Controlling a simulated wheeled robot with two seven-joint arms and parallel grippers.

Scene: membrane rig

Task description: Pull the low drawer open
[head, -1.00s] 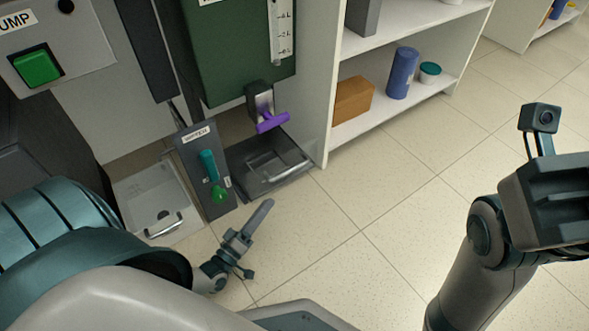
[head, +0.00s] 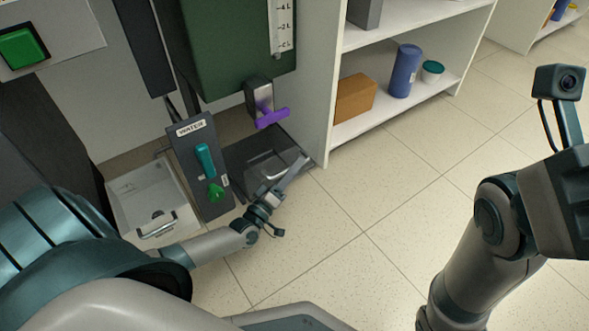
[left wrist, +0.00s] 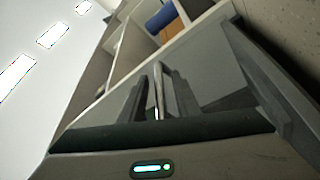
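A low dark, clear-topped drawer (head: 257,158) sits at floor level under the green tank. In the left wrist view, a bright metal handle bar (left wrist: 158,92) stands between the two dark fingers of the left gripper (left wrist: 158,100). The fingers look apart, and I cannot tell whether either touches the bar. My right arm is at the right edge, and its fingers are out of frame.
A second low, pale drawer (head: 146,205) with a metal handle is at the left. Between them stands a WATER panel (head: 187,150) with teal and green handles. A purple tap handle (head: 272,118) hangs above the dark drawer. A white shelf (head: 400,110) stands right; the floor in front is clear.

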